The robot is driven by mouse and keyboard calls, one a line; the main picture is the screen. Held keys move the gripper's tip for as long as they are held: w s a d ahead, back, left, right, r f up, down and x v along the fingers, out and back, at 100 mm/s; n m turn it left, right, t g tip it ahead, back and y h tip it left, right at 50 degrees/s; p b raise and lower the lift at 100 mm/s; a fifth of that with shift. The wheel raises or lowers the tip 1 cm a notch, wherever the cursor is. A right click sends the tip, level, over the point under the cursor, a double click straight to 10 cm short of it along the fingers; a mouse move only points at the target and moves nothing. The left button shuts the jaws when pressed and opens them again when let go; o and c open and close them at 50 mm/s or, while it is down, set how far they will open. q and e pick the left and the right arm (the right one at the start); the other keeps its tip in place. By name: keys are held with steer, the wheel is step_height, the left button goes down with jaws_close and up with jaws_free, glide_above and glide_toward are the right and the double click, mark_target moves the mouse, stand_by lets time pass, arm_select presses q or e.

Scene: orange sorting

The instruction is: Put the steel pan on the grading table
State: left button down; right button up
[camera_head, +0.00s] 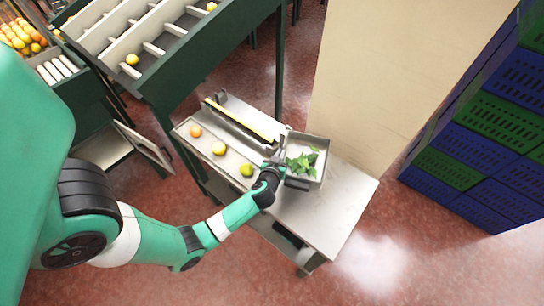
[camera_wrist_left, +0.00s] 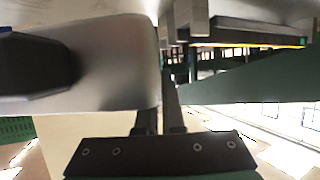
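The steel pan (camera_head: 326,150) is a shallow square metal tray with green leaves inside and a black handle block on its near side. It is over the middle-right part of the grading table (camera_head: 345,195); I cannot tell whether it touches the top. My left gripper (camera_head: 280,162) is at the pan's left wall and appears shut on it. In the left wrist view the pan's grey side (camera_wrist_left: 115,60) fills the left, with a black block on it, close against the dark fingers (camera_wrist_left: 160,118). My right gripper is not in view.
An orange (camera_head: 195,131) and two yellow-green fruits (camera_head: 219,148) (camera_head: 246,170) lie along the table's left side. A long bar with a yellow strip (camera_head: 240,120) lies behind them. A green sorting rack stands at upper left, blue and green crates (camera_head: 490,135) at right. The table's right end is clear.

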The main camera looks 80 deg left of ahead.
arm_select(q)
step_height(320, 180, down, 5)
steer(key=shift+r+b, duration=0.1)
steer(key=shift+b, duration=0.6)
steer(key=shift+f+b, duration=0.85)
steer(key=shift+f, duration=1.05)
steer(key=c, duration=1)
jaws_free()
steer(key=shift+c, duration=0.2)
steer(key=v, duration=1)
steer(key=shift+p, duration=0.4)
steer(key=shift+s+d+r+p, duration=0.2)
steer(key=shift+d+r+p, duration=0.2)
steer(key=shift+d+p, duration=0.25)
steer(key=shift+s+d, duration=0.15)
steer(key=shift+s, duration=0.05)
